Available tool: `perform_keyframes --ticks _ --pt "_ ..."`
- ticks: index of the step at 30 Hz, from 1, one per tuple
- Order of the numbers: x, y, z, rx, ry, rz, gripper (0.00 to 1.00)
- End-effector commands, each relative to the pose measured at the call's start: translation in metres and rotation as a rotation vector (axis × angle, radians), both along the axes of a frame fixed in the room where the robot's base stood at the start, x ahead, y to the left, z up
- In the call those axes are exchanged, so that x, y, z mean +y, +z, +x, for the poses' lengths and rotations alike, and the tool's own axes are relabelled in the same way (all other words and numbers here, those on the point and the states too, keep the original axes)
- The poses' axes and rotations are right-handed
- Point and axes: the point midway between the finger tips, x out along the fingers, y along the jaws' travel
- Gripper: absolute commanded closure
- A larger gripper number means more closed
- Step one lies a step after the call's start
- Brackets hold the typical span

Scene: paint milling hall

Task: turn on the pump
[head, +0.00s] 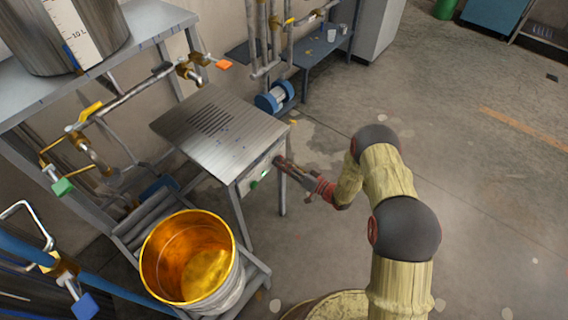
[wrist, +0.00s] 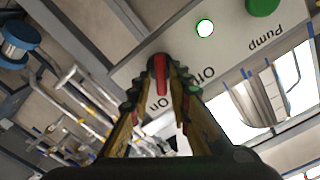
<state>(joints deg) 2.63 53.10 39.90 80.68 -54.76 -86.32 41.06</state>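The pump control panel (wrist: 232,60) fills the upper part of the wrist view, its lettering upside down, with the word "Pump". It carries a dark rotary switch with a red bar (wrist: 160,75), "Off" and "On" labels beside it, a bright green-rimmed lamp (wrist: 205,28) and a green button (wrist: 262,7). My gripper (wrist: 160,85) is at the switch, a finger on either side of the red bar. Whether the fingers press on it is unclear. In the head view my gripper (head: 282,162) is at the panel's right end (head: 262,170), partly hiding the switch.
The panel is on the front of a steel table (head: 215,130). A golden-lined drum (head: 190,258) stands below left. Pipes with coloured valve handles (head: 90,112) run on the left. A blue motor-like unit (head: 275,98) stands behind. The floor (head: 480,170) at right is clear.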

Motion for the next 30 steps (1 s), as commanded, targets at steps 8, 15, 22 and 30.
perform_keyframes --ticks 8,15,22,30 --pt "0.000 0.000 0.000 -0.001 0.001 0.000 0.71" --pt "-0.005 0.000 -0.004 -0.001 0.000 -0.001 0.71" --pt "-0.036 0.000 -0.026 0.001 -0.003 -0.001 0.71" --pt "-0.077 0.000 -0.058 0.000 -0.002 0.000 0.71"
